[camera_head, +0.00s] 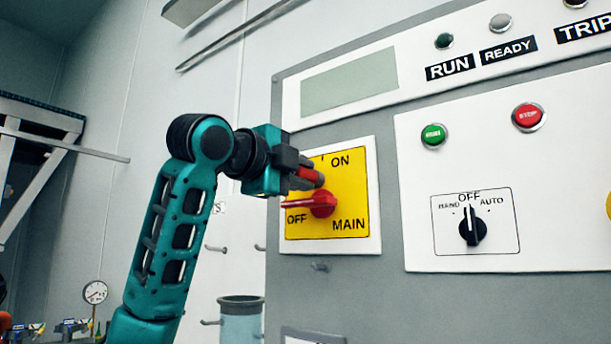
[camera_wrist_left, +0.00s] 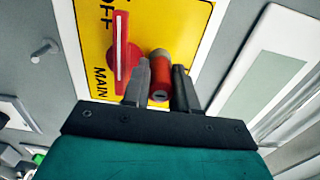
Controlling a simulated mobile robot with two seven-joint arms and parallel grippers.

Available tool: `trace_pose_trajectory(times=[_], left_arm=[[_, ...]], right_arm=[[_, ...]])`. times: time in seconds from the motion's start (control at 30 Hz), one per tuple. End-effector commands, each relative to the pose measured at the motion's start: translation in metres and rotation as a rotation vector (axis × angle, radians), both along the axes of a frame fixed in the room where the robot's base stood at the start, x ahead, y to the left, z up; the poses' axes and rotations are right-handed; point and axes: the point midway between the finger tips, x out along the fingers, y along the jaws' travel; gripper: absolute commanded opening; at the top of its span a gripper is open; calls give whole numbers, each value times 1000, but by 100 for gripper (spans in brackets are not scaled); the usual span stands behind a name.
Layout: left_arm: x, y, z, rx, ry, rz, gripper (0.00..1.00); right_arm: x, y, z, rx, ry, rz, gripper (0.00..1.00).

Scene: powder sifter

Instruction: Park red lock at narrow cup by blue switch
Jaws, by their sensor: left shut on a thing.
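The red lock (camera_head: 312,176) is a small red cylinder in front of the yellow ON/OFF MAIN switch plate. My left gripper (camera_head: 300,173) is shut on it. In the left wrist view the lock (camera_wrist_left: 159,91) sits between the two dark fingers, with a grey part at its far end. It is beside the red switch handle (camera_head: 322,204), which points to OFF; I cannot tell whether lock and plate touch. No blue switch shows, and I cannot identify the narrow cup. My right gripper is not in view.
A bluish cylinder with a dark rim (camera_head: 240,303) stands low, left of the grey cabinet. Small pegs (camera_head: 217,249) stick out of the wall nearby. A white panel with buttons and a black selector knob (camera_head: 471,228) is to the right. A pressure gauge (camera_head: 95,292) is lower left.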

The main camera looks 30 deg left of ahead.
Motion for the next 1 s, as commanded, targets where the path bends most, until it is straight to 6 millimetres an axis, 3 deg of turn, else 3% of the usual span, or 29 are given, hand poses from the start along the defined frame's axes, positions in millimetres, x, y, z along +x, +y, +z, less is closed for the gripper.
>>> trace_pose_trajectory(times=[0.17,0.53,1.0], left_arm=[[0,0,0,0,0,0,0],[-2,0,0,0,-1,0,0],[-21,2,0,0,-2,0,0]], right_arm=[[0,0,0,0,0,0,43],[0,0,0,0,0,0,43],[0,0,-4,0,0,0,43]])
